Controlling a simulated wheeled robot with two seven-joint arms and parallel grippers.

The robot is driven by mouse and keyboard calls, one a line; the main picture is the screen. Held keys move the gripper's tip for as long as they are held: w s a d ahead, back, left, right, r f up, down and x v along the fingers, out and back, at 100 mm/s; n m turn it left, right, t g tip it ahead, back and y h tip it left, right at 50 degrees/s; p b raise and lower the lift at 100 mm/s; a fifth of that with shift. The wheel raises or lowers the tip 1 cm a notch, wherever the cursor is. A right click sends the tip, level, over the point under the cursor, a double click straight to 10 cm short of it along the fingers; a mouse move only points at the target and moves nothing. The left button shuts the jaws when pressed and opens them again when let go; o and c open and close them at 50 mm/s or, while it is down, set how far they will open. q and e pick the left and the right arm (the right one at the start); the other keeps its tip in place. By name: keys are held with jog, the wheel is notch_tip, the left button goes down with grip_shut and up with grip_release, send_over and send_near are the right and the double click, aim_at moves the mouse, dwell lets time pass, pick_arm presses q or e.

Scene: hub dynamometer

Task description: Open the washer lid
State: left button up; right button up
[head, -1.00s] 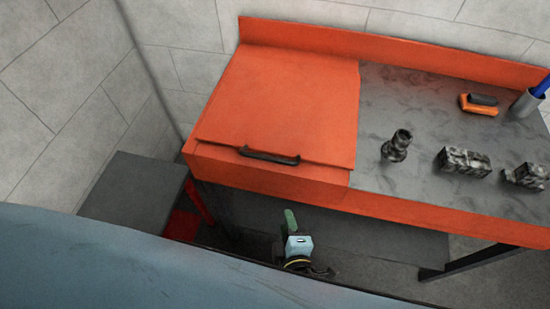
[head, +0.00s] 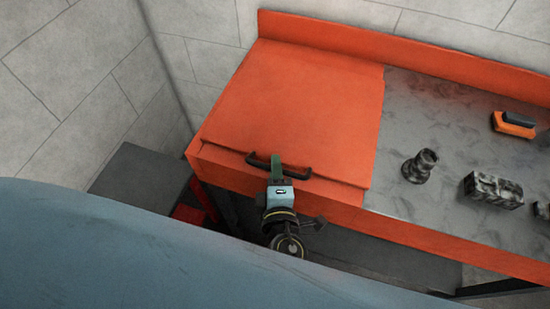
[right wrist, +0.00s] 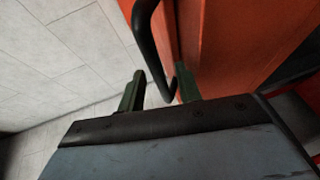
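The orange washer lid (head: 300,100) lies closed on the left part of the orange bench. Its black bar handle (head: 298,173) sits along the lid's front edge. My right gripper (head: 277,160) is at the middle of the handle, coming from the front, and hides part of it. In the right wrist view the two dark green fingers (right wrist: 159,90) are apart, with the handle (right wrist: 152,50) reaching into the space between them. A gap shows between the left finger and the bar; contact at the right finger is unclear. My left gripper is not in view.
On the grey worktop (head: 430,110) right of the lid stand a dark, mottled, flanged part (head: 420,166), a mottled block (head: 492,190) and an orange-and-black item (head: 513,125). A dark grey box (head: 145,182) stands left of the bench. A wall rises behind and at left.

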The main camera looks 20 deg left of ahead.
jog(key=shift+w+a+f, duration=0.15)
jog(key=shift+w+a, duration=0.05)
jog(key=shift+w, duration=0.35)
grip_shut()
